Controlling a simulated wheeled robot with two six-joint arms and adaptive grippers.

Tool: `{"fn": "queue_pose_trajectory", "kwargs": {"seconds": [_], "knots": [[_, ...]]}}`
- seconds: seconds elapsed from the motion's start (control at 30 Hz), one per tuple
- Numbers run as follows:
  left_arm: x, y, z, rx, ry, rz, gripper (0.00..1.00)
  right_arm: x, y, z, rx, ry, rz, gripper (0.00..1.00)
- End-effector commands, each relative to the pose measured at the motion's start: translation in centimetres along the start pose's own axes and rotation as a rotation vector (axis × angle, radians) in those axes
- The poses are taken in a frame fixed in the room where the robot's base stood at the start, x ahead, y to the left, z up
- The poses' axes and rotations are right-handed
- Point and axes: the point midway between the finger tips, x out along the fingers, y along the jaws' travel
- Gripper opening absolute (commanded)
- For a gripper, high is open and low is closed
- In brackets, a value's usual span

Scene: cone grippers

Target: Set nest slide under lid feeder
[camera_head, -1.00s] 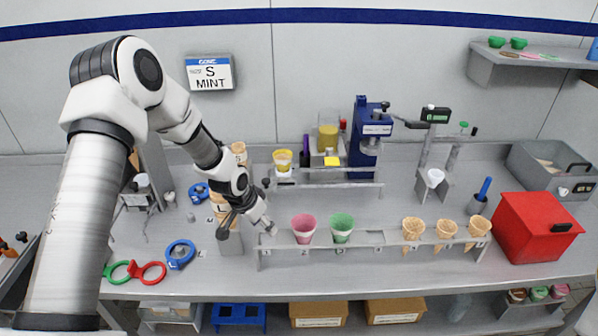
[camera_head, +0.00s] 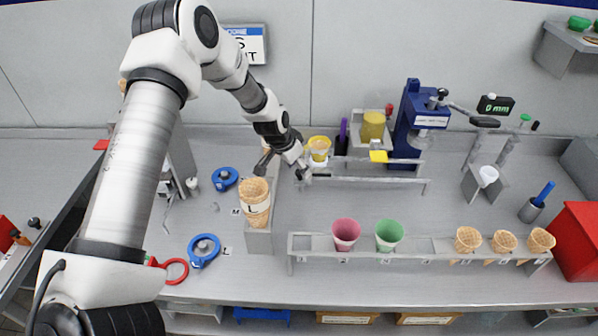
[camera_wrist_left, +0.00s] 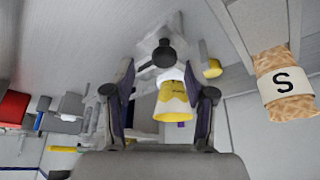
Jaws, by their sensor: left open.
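A yellow-and-white cup (camera_head: 318,148) sits on a pale nest at the left end of the rails (camera_head: 375,183); I take this nest as the nest slide (camera_head: 317,162). My left gripper (camera_head: 303,176) is open and empty, just left of and in front of the cup. In the left wrist view the cup (camera_wrist_left: 173,98) shows between the open fingers (camera_wrist_left: 161,110), with a black knob (camera_wrist_left: 163,52) beyond. Contact cannot be told.
A blue press (camera_head: 420,118) stands right of the feeder. A front rack (camera_head: 365,246) holds pink and green cups and several cones. Blue rings (camera_head: 205,250) lie at left. Bench between rack and rails is clear.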

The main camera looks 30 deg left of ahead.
Motion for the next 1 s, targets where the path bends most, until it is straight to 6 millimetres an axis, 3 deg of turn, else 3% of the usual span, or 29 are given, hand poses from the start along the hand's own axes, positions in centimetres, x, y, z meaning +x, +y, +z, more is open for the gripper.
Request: {"fn": "queue_pose_trajectory", "kwargs": {"seconds": [0.03,0.1,0.37,0.4,0.53,0.57,0.83,1.0], "knots": [[1.2,0.0,0.2,-0.001,-0.001,-0.001,0.55,0.7,0.0,0.0,-0.001,0.000,0.000,0.40],[1.8,0.0,0.1,-0.001,0.000,0.000,0.55,0.9,0.0,0.0,-0.001,0.001,0.000,0.40],[2.0,0.0,0.0,0.000,0.000,0.000,0.55,0.8,0.0,0.0,-0.001,0.001,0.000,0.40],[2.0,0.0,0.0,0.000,0.000,0.000,0.52,0.8,0.0,0.0,-0.001,0.001,0.000,0.40],[2.0,0.0,0.0,-0.001,0.000,0.000,0.06,0.8,0.0,0.0,-0.001,0.001,0.000,0.40],[2.0,0.0,0.0,-0.001,0.000,0.001,0.00,0.8,0.0,0.0,-0.001,0.001,0.000,0.40],[2.3,0.3,-0.1,0.001,-0.001,0.001,0.00,1.3,0.0,-0.1,-0.001,0.001,0.000,0.40],[3.3,1.8,-1.3,0.002,0.000,-0.001,0.00,3.2,0.0,-0.1,-0.001,0.001,0.000,0.40]]}}
